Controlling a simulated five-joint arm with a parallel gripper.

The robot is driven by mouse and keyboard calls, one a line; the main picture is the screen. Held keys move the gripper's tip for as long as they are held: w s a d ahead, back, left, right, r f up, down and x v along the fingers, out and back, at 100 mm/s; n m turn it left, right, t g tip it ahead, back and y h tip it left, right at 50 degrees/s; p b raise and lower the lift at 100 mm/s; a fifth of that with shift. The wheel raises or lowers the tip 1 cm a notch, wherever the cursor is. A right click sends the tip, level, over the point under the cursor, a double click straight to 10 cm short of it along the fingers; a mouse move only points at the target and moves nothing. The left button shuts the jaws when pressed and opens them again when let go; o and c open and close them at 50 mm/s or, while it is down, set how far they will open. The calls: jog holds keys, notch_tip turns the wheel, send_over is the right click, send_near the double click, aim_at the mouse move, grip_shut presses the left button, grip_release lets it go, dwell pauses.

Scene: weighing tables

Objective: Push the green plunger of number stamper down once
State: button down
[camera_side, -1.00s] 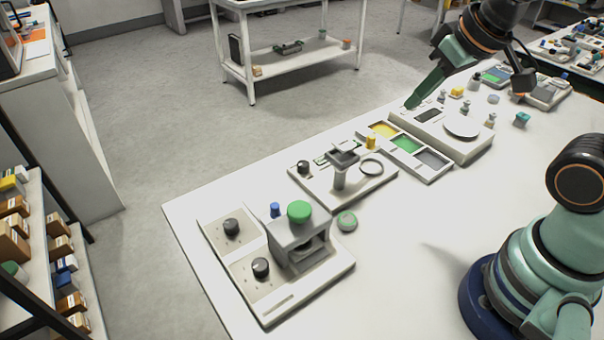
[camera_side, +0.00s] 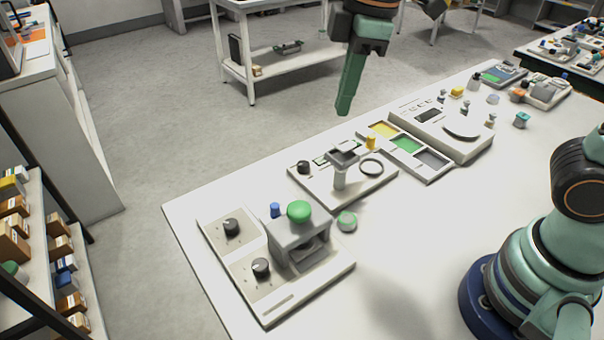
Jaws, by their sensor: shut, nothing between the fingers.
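The number stamper (camera_side: 285,240) is a grey block-like press on a white base plate at the lower left of the table. Its round green plunger (camera_side: 299,211) stands raised on top. My gripper (camera_side: 343,110) is shut and empty, pointing down. It appears in the picture above and to the right of the stamper, well apart from it. Nothing hides the plunger.
A stand with a magnifier ring (camera_side: 371,167), a three-colour tray (camera_side: 405,143) and a scale (camera_side: 440,125) stand further back.

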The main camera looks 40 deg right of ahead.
aim_at(301, 209)
jog(key=a+n+g, duration=0.1)
jog(key=a+n, duration=0.5)
jog(key=a, duration=0.2)
jog(key=shift+s+f+g+h, duration=0.15)
jog(key=shift+f+g+h, duration=0.15)
jog(key=shift+f, duration=0.1)
jog(key=shift+a, duration=0.1)
notch_tip(301, 209, down, 14)
jog(key=shift+f, duration=0.1)
jog(key=shift+f, duration=1)
notch_tip(301, 209, up, 15)
jog(key=shift+f, duration=0.2)
